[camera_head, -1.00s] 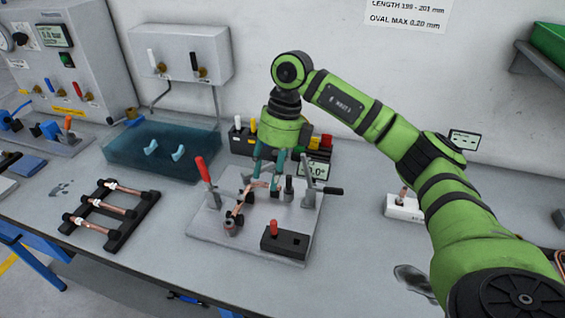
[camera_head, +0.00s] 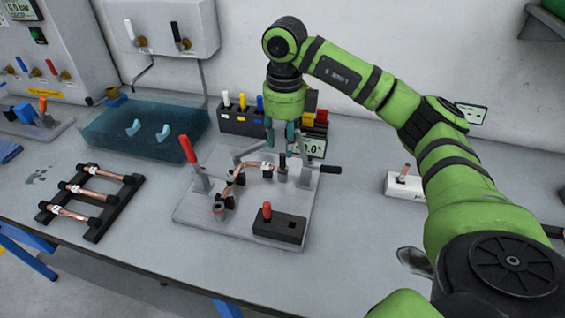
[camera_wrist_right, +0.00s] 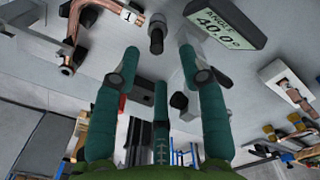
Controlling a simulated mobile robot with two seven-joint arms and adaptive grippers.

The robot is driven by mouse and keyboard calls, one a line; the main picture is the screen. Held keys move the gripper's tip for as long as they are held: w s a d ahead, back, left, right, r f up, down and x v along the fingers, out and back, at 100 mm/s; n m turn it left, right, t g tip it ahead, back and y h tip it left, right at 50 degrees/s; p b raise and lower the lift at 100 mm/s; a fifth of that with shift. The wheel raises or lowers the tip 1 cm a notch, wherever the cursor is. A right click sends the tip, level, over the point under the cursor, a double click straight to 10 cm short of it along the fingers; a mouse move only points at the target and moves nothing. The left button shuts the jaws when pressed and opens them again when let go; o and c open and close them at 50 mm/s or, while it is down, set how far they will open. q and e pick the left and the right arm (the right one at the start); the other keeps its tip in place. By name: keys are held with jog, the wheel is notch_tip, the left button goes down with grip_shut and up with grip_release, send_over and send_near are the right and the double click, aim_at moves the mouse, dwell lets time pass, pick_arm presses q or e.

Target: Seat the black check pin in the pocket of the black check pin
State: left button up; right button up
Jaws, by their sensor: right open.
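A black pin (camera_head: 282,160) stands upright in a grey post on the fixture plate (camera_head: 195,212), right of the bent copper tube (camera_head: 262,165); I take it for the check pin. In the right wrist view, a dark upright pin (camera_wrist_right: 156,36) shows beyond and between the fingertips. My right gripper (camera_head: 281,144) is open and empty, pointing down above and close to the post; it also shows in the wrist view (camera_wrist_right: 157,66). A black block (camera_head: 283,230) at the plate's front holds a red pin (camera_head: 267,210). Which pocket belongs to the black pin is unclear. My left gripper is out of view.
A red-handled clamp (camera_head: 187,150) and a black-handled clamp (camera_head: 330,169) flank the tube. Behind stand a rack of coloured pins (camera_head: 235,122) and a display (camera_head: 311,148). A tube rack (camera_head: 112,212) lies left. The table front is mostly clear.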

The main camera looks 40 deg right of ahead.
aim_at(282, 154)
notch_tip(282, 154, down, 4)
jog(key=shift+w+a+r+p, duration=0.15)
jog(key=shift+r+p, duration=0.1)
jog(key=shift+p, duration=0.5)
jog(key=shift+f, duration=0.5)
grip_shut()
jog(key=shift+r, duration=0.1)
